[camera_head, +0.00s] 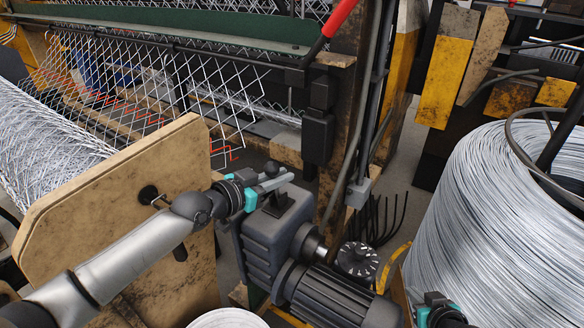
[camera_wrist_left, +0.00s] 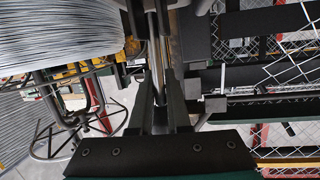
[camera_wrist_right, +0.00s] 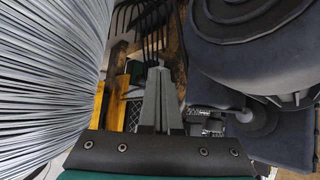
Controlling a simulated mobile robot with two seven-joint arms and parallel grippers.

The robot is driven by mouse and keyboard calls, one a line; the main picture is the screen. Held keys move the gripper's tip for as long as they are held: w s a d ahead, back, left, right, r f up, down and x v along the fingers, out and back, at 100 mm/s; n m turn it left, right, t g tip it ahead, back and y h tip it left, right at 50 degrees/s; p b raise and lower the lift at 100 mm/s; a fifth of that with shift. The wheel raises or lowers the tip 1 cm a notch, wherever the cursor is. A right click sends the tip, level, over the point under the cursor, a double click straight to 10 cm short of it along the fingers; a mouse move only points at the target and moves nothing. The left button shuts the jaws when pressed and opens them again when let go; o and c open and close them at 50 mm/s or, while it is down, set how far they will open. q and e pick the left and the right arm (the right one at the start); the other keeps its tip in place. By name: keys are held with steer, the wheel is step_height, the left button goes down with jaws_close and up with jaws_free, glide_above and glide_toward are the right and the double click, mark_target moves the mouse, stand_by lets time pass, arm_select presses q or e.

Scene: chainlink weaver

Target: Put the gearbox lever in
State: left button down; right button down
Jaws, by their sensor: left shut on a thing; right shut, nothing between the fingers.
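The gearbox (camera_head: 268,243) is a dark grey ribbed housing in the middle of the head view, with a small black mount (camera_head: 277,206) on top. My left gripper (camera_head: 280,182) is just above this mount. It is shut on the gearbox lever, whose dark round knob (camera_head: 272,168) shows at the fingers. The lever's slim metal rod (camera_wrist_left: 154,55) shows between the fingers in the left wrist view. The fingers hide its lower end, so I cannot tell whether it sits in the mount. My right gripper (camera_wrist_right: 160,75) is shut and empty, beside the wire coil.
A dark motor (camera_head: 340,298) joins the gearbox at lower right. A large wire coil (camera_head: 480,210) stands at the right. A worn wooden side panel (camera_head: 120,215) stands left of the gearbox, under my left arm. Woven chainlink mesh (camera_head: 150,80) hangs behind.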

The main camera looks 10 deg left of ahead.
arm_select(q)
steer(key=shift+d+r, duration=0.15)
steer(key=shift+r, duration=0.15)
arm_select(e)
steer(key=w+a+r+m+y, duration=0.25)
steer(key=a+r+y, duration=0.45)
steer(key=a+r, duration=0.5)
steer(key=w+a+r+m+y, duration=0.2)
steer(key=a+r+m+y, duration=0.35)
steer(key=r, duration=0.95)
arm_select(q)
steer(key=shift+f, duration=0.1)
arm_select(e)
steer(key=w+a+n, duration=0.1)
steer(key=w+a, duration=0.2)
steer(key=a, duration=1)
steer(key=shift+f+n+t+y, duration=0.2)
steer(key=shift+n+t+y, duration=0.1)
steer(key=shift+n+y, duration=0.15)
arm_select(q)
steer(key=shift+d, duration=0.1)
